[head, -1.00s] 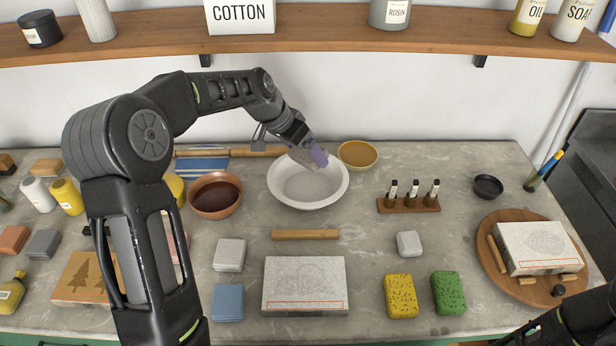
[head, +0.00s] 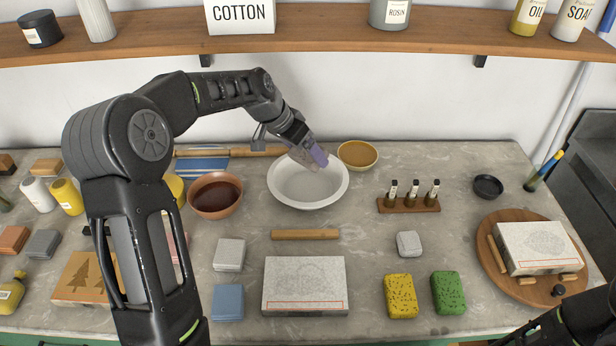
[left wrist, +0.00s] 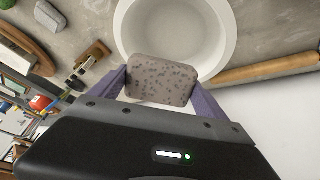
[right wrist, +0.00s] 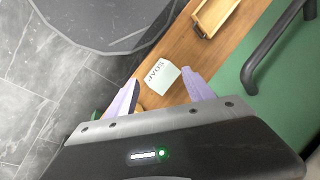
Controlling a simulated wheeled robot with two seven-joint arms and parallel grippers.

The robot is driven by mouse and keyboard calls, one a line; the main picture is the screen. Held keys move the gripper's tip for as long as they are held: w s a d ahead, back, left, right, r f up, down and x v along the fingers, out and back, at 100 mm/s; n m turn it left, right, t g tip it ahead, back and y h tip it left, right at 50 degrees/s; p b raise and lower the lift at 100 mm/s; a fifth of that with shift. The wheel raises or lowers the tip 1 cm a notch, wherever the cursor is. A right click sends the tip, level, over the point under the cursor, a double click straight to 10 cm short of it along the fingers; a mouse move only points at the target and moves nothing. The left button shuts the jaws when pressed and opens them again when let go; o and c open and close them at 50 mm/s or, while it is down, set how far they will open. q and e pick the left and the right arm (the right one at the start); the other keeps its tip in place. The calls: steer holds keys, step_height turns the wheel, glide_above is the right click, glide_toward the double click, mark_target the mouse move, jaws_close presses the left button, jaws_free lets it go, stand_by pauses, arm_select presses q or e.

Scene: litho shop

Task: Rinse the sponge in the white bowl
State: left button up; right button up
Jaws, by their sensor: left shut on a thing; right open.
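The white bowl (head: 279,196) stands at the back middle of the bench, and its rim also shows in the left wrist view (left wrist: 228,30). I cannot tell whether it holds water. My left gripper (head: 318,156) is over the back part of the bowl, pointing down. It is shut on a grey-brown, speckled sponge (left wrist: 162,80), which overlaps the bowl's rim in the left wrist view. In the head view the fingers mostly hide the sponge. My right gripper (right wrist: 162,92) is open and empty, away from the bowl.
A brown bowl (head: 216,176) of dark liquid and an amber-filled bowl (head: 357,153) flank the white bowl. A vial rack (head: 408,206), a stone slab (head: 304,284), and yellow (head: 400,296) and green (head: 448,292) sponges lie nearby. A shelf (head: 300,46) runs above. A SOAP label (right wrist: 160,77) is below my right gripper.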

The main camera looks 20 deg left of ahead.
arm_select(q)
steer(key=shift+r, duration=0.1)
steer(key=shift+r+p, duration=1.1)
steer(key=shift+r, duration=0.85)
